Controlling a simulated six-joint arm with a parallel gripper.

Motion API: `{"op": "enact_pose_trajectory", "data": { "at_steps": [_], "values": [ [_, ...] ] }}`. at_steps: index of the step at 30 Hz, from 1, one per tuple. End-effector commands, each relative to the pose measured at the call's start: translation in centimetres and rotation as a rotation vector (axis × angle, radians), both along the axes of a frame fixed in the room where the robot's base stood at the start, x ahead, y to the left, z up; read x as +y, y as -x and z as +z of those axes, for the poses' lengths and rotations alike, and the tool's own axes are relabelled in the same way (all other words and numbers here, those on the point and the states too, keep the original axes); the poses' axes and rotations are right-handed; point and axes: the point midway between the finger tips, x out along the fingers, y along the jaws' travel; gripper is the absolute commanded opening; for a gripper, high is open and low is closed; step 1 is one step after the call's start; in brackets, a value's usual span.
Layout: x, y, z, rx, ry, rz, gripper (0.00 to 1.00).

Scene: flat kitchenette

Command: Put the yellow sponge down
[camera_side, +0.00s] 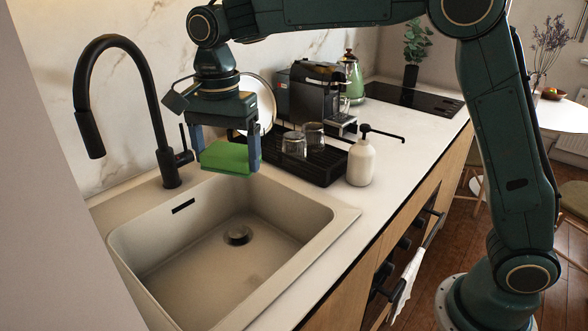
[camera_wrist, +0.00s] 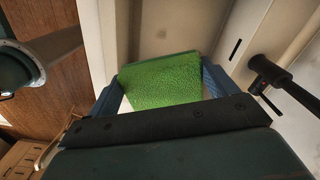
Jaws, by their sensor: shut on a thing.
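My gripper (camera_side: 227,164) is shut on a sponge (camera_side: 224,156), with one blue finger against each end. The sponge's visible faces are green; I see no yellow on it. It hangs level in the air above the back rim of the beige sink (camera_side: 290,262), between the black tap and the dish rack. In the wrist view the sponge (camera_wrist: 160,84) fills the space between the fingers, with its textured green face towards the camera. Its underside is hidden.
The black tap (camera_side: 168,150) stands left of my gripper. A black dish rack (camera_side: 322,168) with two glasses (camera_side: 294,144) is close on the right. A white soap bottle (camera_side: 360,162) stands beside the rack. The sink basin is empty around its drain (camera_side: 237,235).

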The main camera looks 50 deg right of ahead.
Motion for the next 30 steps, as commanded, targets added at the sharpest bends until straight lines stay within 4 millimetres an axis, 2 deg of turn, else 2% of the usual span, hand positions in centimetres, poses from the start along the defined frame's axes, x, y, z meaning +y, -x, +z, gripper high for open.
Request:
{"op": "enact_pose_trajectory", "data": {
  "at_steps": [1,3,12,23,30],
  "values": [
    [0.0,-0.1,1.5,-0.005,-0.002,0.0,0.64],
    [0.0,-0.1,2.7,-0.004,-0.002,0.0,0.64],
    [-0.1,-0.1,7.0,-0.001,0.0,-0.003,0.64],
    [-8.0,-2.3,6.7,0.001,0.0,-0.173,0.64],
    [-15.3,-3.2,6.7,0.001,0.0,-0.328,0.64]
  ]
}}
